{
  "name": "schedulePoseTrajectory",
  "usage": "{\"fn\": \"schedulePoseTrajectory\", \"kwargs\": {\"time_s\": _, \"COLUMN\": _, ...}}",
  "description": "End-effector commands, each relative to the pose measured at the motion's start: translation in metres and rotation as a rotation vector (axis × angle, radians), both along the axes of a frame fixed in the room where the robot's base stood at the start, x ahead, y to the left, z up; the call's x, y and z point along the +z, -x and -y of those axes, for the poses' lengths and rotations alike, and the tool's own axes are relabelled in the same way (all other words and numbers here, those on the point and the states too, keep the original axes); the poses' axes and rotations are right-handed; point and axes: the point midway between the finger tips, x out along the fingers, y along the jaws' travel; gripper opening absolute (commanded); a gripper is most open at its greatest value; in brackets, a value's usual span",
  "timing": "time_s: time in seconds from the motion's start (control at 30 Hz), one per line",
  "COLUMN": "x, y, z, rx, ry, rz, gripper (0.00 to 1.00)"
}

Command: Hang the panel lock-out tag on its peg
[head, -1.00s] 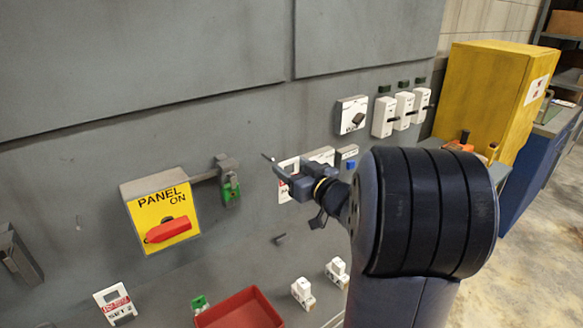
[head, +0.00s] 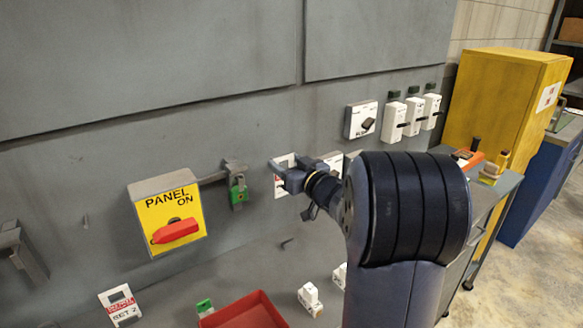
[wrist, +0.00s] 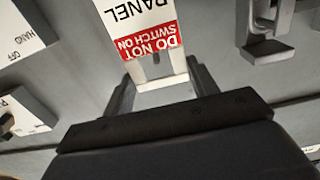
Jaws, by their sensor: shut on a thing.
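The white and red tag reads PANEL and DO NOT SWITCH ON, upside down, in the wrist view (wrist: 150,32); part of it shows below my gripper in the head view (head: 279,188). My gripper (wrist: 160,82) is shut on the tag's frame-like end, close to the grey wall. A small dark mark shows inside that frame; I cannot tell whether it is the peg. In the head view my gripper (head: 280,170) covers the spot where a thin peg showed earlier. I cannot tell whether the tag is around it.
The yellow PANEL ON box (head: 168,218) with a red handle is at left, a green padlock (head: 238,190) beside it. A red tray (head: 245,312) is below. White switch boxes (head: 361,120) are at upper right. Another small peg (head: 287,243) sits lower on the wall.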

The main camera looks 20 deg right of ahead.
Motion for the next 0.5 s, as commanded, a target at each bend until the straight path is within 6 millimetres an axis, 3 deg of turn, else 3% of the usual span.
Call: {"fn": "schedulePoseTrajectory", "kwargs": {"time_s": 0.5, "x": -0.008, "y": -0.029, "z": -0.005, "rx": -0.001, "ry": -0.002, "rz": 0.0, "gripper": 0.23}}
